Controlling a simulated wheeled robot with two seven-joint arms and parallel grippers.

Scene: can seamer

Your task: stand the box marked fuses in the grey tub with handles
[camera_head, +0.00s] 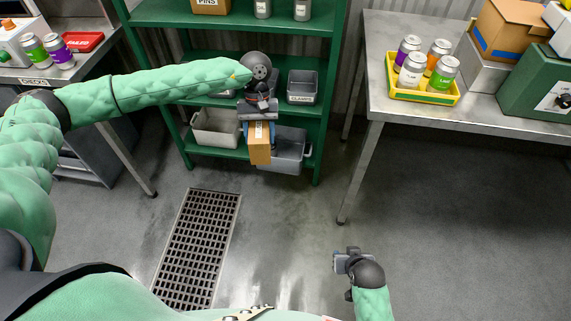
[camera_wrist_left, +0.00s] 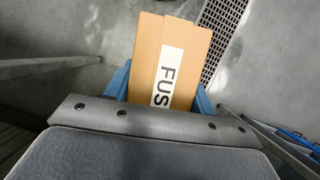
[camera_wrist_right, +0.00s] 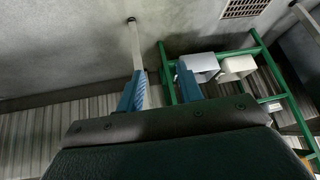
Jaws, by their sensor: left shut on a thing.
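The box marked fuses (camera_head: 260,149) is an orange-brown carton with a white label. The left wrist view shows the box (camera_wrist_left: 180,55) with "FUS" readable and the rest of the word hidden. My left gripper (camera_head: 258,124) is shut on it, with a blue finger on each side, and holds it in front of the green rack. The grey tub with handles (camera_head: 290,150) is low on the rack, just behind and to the right of the box in the head view. The box hides its left part. My right gripper (camera_head: 343,262) is open and empty, well away over the floor.
The green rack (camera_head: 232,17) has a cream tub (camera_head: 214,131) left of the grey one and a bin marked clamps (camera_head: 302,87) on the shelf above. A steel table (camera_head: 390,60) with a yellow tray (camera_head: 424,98) of cans stands right. The floor in front is clear.

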